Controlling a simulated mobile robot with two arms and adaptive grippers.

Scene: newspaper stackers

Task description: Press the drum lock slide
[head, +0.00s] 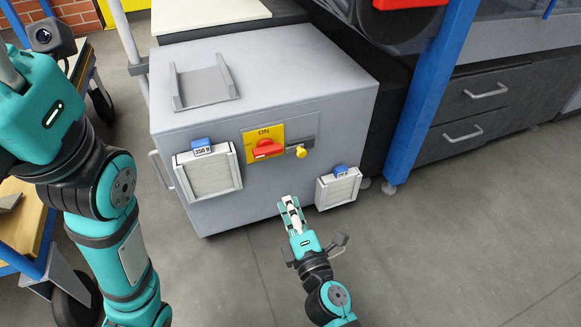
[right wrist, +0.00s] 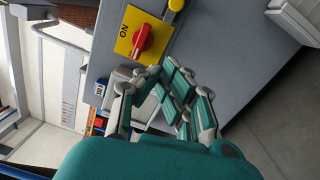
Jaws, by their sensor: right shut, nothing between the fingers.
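A grey cabinet (head: 270,85) carries a yellow ON plate (head: 250,144) with a red rotary switch (head: 266,149) on its front. Just right of it, a dark slide with a round yellow knob (head: 301,151) sits on the same panel; I take it for the drum lock slide. The knob also shows at the top edge of the right wrist view (right wrist: 176,5). My right gripper (head: 290,204) is shut and empty, in front of the cabinet and below the knob in the picture, apart from it. My left arm shows at the left; its gripper is out of view.
Two white-framed filter boxes, left (head: 209,174) and right (head: 339,188), stick out from the cabinet front on either side of the switch panel. A blue post (head: 425,95) stands to the right. The grey floor (head: 450,235) at the front right is clear.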

